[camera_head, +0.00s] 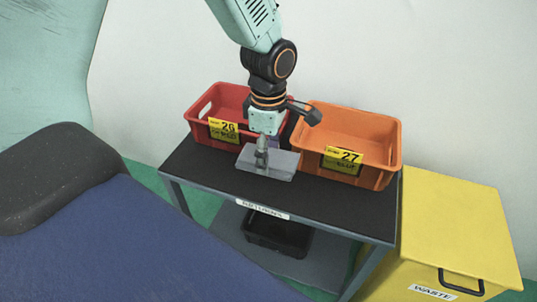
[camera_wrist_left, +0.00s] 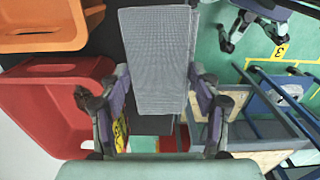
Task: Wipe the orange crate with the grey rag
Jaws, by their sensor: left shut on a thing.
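The orange crate (camera_head: 390,153) stands on the right of the black cart top, with a yellow label reading 27. Part of it shows at the top left of the left wrist view (camera_wrist_left: 45,40). My left gripper (camera_head: 263,150) is shut on the grey rag (camera_head: 270,168), left of the orange crate and in front of the red crate. In the left wrist view the rag (camera_wrist_left: 157,60) sticks out from between the fingers of my left gripper (camera_wrist_left: 157,108). I cannot tell whether the rag touches the cart top. The right gripper is not in view.
A red crate (camera_head: 203,128) labelled 26 stands left of the orange one, behind my gripper. The cart top (camera_head: 330,204) is bare at its front. A black bin (camera_head: 279,235) sits on the lower shelf. A yellow waste box (camera_head: 455,225) stands at the right.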

